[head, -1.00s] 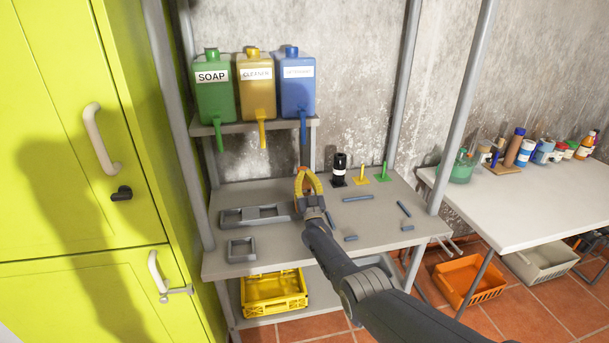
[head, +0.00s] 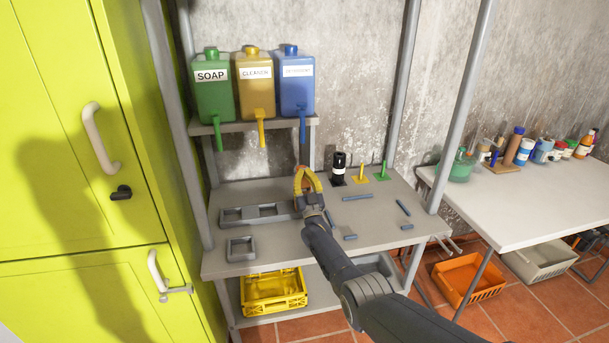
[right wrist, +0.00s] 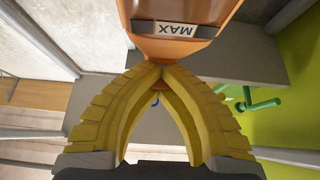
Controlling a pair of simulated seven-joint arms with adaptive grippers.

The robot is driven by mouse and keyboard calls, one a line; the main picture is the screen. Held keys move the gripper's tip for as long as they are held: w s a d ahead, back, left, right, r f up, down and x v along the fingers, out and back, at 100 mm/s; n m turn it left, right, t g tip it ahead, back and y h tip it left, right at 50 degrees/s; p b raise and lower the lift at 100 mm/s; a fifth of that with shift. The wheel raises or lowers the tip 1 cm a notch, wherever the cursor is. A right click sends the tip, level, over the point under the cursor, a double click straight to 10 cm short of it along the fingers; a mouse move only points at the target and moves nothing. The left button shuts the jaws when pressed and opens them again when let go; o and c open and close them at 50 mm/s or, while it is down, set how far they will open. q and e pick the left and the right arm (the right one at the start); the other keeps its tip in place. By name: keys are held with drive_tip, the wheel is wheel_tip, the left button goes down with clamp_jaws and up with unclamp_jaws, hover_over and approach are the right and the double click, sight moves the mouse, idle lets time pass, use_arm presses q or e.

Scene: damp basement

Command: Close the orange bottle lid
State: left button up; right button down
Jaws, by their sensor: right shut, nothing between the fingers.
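My right gripper (head: 303,170) has yellow fingers and is over the grey shelf. In the right wrist view its fingertips (right wrist: 160,66) meet, with nothing between them. A big orange bottle (right wrist: 185,38) with a MAX label fills the top of that view, right at the fingertips; I cannot tell whether they touch it. A small orange piece shows between the fingers below the tips. In the head view the bottle is mostly hidden behind my gripper. I cannot clearly make out its lid. My left gripper is not in view.
Soap (head: 213,90), cleaner (head: 256,92) and blue (head: 293,95) dispensers stand on the upper shelf with taps hanging down. A black bottle (head: 339,170), a yellow piece (head: 361,176) and a green piece (head: 383,172) stand right of my gripper. A grey tray (head: 241,248) lies front left.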

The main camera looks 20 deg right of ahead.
drive_tip(key=shift+r+g, duration=0.4)
drive_tip(key=shift+g, duration=0.3)
drive_tip(key=c, duration=2.2)
unclamp_jaws()
drive_tip(key=c, duration=1.2)
unclamp_jaws()
drive_tip(key=v, duration=1.2)
drive_tip(key=shift+c, duration=0.2)
